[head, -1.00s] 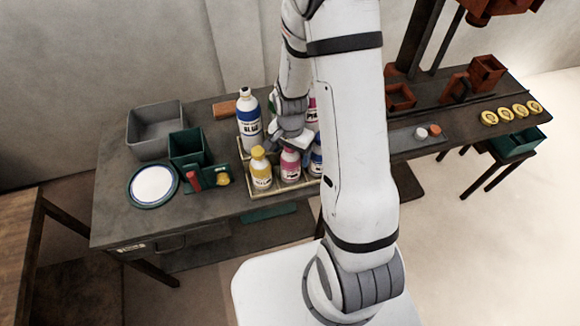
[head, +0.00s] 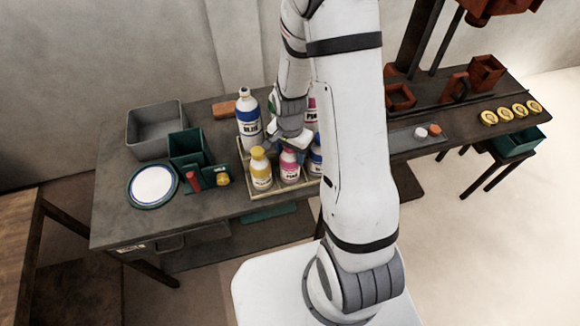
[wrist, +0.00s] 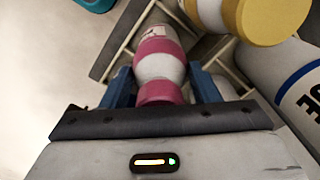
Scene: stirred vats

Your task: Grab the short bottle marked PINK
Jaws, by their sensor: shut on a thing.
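The short bottle marked PINK (head: 290,169), white with a pink band, stands upright in the front row of a shallow tray (head: 262,193). My gripper (head: 290,149) is over its top in the head view. In the wrist view, the blue fingers of my gripper (wrist: 161,88) are on both sides of the pink-and-white bottle (wrist: 160,62), shut on its upper part. In the head view, my gripper and wrist partly hide the bottle's top and the tray behind it.
A short yellow bottle (head: 260,170) stands close on the left, and a short blue one (head: 315,161) on the right, partly hidden by my arm. A tall blue bottle (head: 249,120) and a tall pink-marked one (head: 311,112) stand behind.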

